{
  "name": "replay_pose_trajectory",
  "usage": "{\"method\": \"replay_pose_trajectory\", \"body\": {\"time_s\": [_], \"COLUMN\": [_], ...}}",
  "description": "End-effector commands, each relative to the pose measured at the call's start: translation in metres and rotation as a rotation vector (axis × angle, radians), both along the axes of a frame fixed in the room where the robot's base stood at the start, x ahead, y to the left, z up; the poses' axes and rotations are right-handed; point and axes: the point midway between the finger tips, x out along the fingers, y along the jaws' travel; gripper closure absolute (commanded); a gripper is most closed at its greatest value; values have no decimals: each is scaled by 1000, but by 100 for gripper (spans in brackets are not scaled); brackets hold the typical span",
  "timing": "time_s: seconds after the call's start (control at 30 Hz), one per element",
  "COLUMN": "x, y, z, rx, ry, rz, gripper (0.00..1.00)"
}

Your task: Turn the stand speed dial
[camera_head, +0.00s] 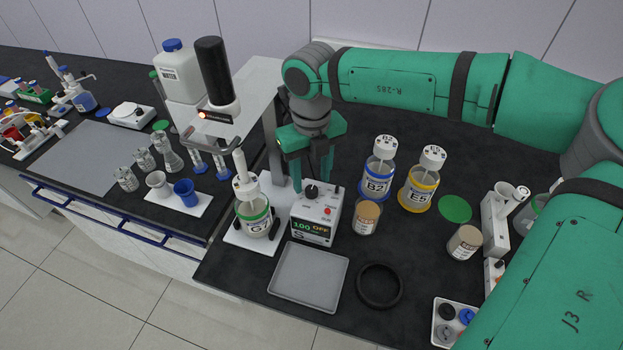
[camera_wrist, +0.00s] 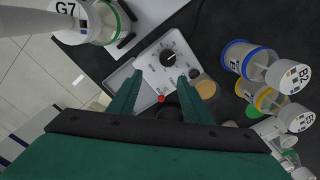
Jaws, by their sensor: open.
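In the wrist view the dial (camera_wrist: 168,57) lies just beyond my fingertips, a little right of the middle of the gap. My gripper (camera_head: 312,180) is open and empty, pointing down above and behind the dial. Both green fingers show in the wrist view (camera_wrist: 160,76). I cannot tell the exact height between fingertips and dial.
Reactor bottle G7 (camera_head: 256,217) stands left of the box under the stand's motor head (camera_head: 215,75). Bottles B2 (camera_head: 376,181) and E5 (camera_head: 419,188) and a tan-filled jar (camera_head: 366,217) stand to the right. A grey tray (camera_head: 308,275) and black ring (camera_head: 380,286) lie in front.

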Motion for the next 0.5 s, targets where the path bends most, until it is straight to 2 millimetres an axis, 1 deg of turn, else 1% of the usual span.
{"method": "replay_pose_trajectory", "body": {"time_s": [0.03, 0.17, 0.3, 0.5], "x": [-7, -25, -53, -88], "y": [-1, -1, -1, -1], "z": [9, 30, 41, 57], "rx": [-2, -2, -3, -1], "ry": [-2, -2, 0, 0], "rz": [0, -1, 0, 0], "gripper": [55, 55, 55, 55]}}
